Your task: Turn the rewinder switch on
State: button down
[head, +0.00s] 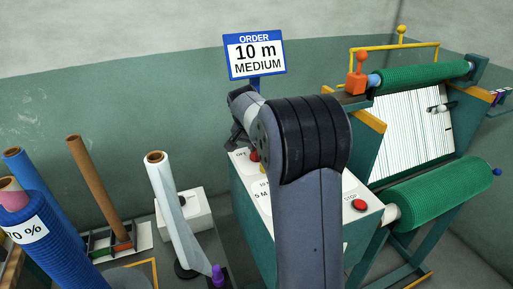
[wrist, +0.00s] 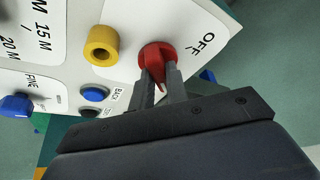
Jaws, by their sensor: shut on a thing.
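The red rewinder switch (wrist: 156,55) sits on a white plate marked "OFF" (wrist: 201,43) in the wrist view. My gripper (wrist: 160,80) is shut on the switch, one finger on each side of its knob. In the head view the red switch (head: 254,156) shows beside my arm, on the sloped control panel (head: 237,165). My arm hides much of that panel. The "OFF" word stands to the right of the knob in the wrist view; no "ON" mark is visible.
A yellow knob (wrist: 101,45), a blue button (wrist: 95,94) and a blue knob (wrist: 15,105) are close to my gripper. A red stop button (head: 360,205) is on the panel's right. Green netting rolls (head: 440,195) stand right; a clear-wrapped roll (head: 175,210) stands left.

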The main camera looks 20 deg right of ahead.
dwell(0.4)
jog(key=c, duration=1.4)
grip_release()
jog(key=v, duration=1)
jog(key=shift+r, duration=0.4)
jog(key=shift+a+f, duration=0.1)
jog(key=shift+a, duration=0.05)
jog(key=x, duration=1)
jog(key=shift+d+f, duration=0.2)
jog(key=shift+f, duration=0.2)
